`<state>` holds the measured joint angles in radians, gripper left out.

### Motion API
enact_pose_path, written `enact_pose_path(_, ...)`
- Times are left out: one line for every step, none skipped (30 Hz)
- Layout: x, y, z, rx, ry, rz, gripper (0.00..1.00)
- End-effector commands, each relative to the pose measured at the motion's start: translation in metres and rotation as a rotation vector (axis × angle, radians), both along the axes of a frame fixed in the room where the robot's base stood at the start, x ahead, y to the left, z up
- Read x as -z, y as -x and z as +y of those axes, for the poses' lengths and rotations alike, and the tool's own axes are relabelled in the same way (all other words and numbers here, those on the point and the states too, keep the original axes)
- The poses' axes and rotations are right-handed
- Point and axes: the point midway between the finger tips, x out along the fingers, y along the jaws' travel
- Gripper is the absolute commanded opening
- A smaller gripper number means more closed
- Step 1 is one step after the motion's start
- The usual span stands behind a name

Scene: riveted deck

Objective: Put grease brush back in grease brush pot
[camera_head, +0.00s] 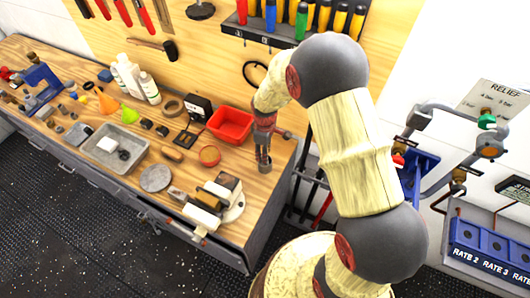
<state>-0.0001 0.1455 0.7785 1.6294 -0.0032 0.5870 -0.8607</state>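My gripper (263,150) points down over the right end of the wooden workbench (230,227), to the right of the red tray. Its fingers are small and dark here, so I cannot tell whether they are open or shut. A small grey metal cup (265,166), possibly the grease brush pot, shows right at the fingertips. I cannot tell whether the fingers are inside it, above it or in front of it. I cannot make out the grease brush for certain; it may be at the gripper, too small to tell.
A red tray (230,126), a round orange-rimmed dish (209,155), a grey disc (155,178) and several pale blocks (217,194) lie near. A grey tray (114,147) and bottles stand further left. A pegboard with tools is behind; blue racks (487,248) are at right.

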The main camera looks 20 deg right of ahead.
Motion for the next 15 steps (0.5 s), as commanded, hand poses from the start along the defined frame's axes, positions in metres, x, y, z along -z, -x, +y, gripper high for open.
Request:
enact_pose_path(0.0, 0.0, 0.0, 0.0, 0.0, 0.0, 0.38)
enact_pose_path(0.0, 0.0, 0.0, 0.0, 0.0, 0.0, 0.38)
enact_pose_path(0.0, 0.0, 0.0, 0.0, 0.0, 0.0, 0.38)
enact_pose_path(0.0, 0.0, 0.0, 0.0, 0.0, 0.0, 0.38)
enact_pose_path(0.0, 0.0, 0.0, 0.0, 0.0, 0.0, 0.38)
enact_pose_path(0.0, 0.0, 0.0, 0.0, 0.0, 0.0, 0.38)
enact_pose_path(0.0, 0.0, 0.0, 0.0, 0.0, 0.0, 0.38)
enact_pose_path(0.0, 0.0, 0.0, 0.0, 0.0, 0.0, 0.38)
enact_pose_path(-0.001, 0.0, 0.0, 0.0, 0.0, 0.0, 0.38)
enact_pose_path(-0.002, 0.0, 0.0, 0.0, 0.0, 0.0, 0.38)
enact_pose_path(-0.003, 0.0, 0.0, 0.0, 0.0, -0.001, 0.38)
enact_pose_path(-0.007, -0.001, 0.0, 0.0, 0.001, -0.002, 0.38)
enact_pose_path(-0.01, -0.001, 0.0, 0.0, 0.0, -0.003, 0.38)
enact_pose_path(-0.014, -0.001, 0.0, 0.0, 0.0, -0.003, 0.38)
enact_pose_path(-0.02, -0.001, 0.0, 0.0, 0.0, -0.004, 0.38)
